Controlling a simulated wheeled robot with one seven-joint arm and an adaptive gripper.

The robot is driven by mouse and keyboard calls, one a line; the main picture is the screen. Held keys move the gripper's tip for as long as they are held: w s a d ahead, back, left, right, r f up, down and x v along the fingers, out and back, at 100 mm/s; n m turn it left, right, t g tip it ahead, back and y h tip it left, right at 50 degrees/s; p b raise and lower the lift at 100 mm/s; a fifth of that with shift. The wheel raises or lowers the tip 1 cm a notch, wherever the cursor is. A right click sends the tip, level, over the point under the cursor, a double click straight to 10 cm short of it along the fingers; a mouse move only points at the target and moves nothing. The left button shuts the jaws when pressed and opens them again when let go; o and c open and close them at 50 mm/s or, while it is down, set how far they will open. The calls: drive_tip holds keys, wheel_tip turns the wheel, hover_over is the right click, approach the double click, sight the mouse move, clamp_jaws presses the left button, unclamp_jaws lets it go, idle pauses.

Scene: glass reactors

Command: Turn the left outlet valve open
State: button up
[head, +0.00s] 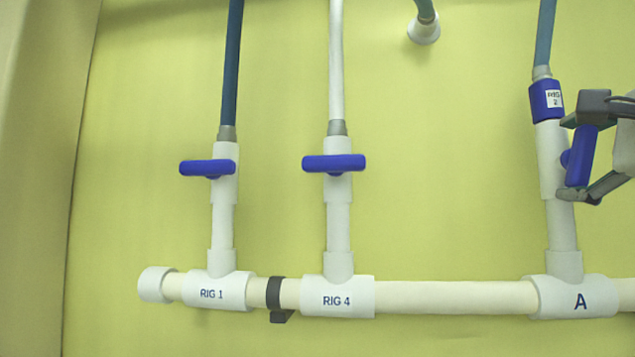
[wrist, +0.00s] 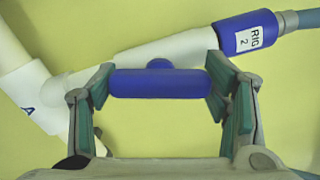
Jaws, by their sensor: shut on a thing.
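My gripper (head: 583,152) is at the right edge of the head view, closed on the two ends of the blue handle (head: 579,160) of the valve on the white branch above the fitting marked A (head: 580,300). In the wrist view my gripper (wrist: 160,86) has one finger at each end of this handle (wrist: 140,84). The handle lies nearly along its pipe, tilted from the pipe's line by a modest angle. Two other blue handles, above RIG 1 (head: 207,168) and above RIG 4 (head: 334,162), lie crosswise to their pipes and are untouched.
A blue collar labelled RIG 2 (head: 546,101) sits just above the gripped valve, close to my fingers. A white header pipe (head: 450,297) runs along the bottom, with a dark clamp (head: 276,298). The yellow-green wall (head: 450,180) between RIG 4 and A is clear.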

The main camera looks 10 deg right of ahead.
drive_tip(key=shift+f+n+b, duration=0.15)
drive_tip(key=shift+n+b, duration=0.4)
drive_tip(key=shift+n, duration=0.75)
drive_tip(key=o, duration=1.2)
drive_tip(key=shift+c, duration=0.2)
drive_tip(key=shift+s, duration=0.1)
drive_tip(key=shift+s, duration=0.35)
drive_tip(key=v, duration=1.1)
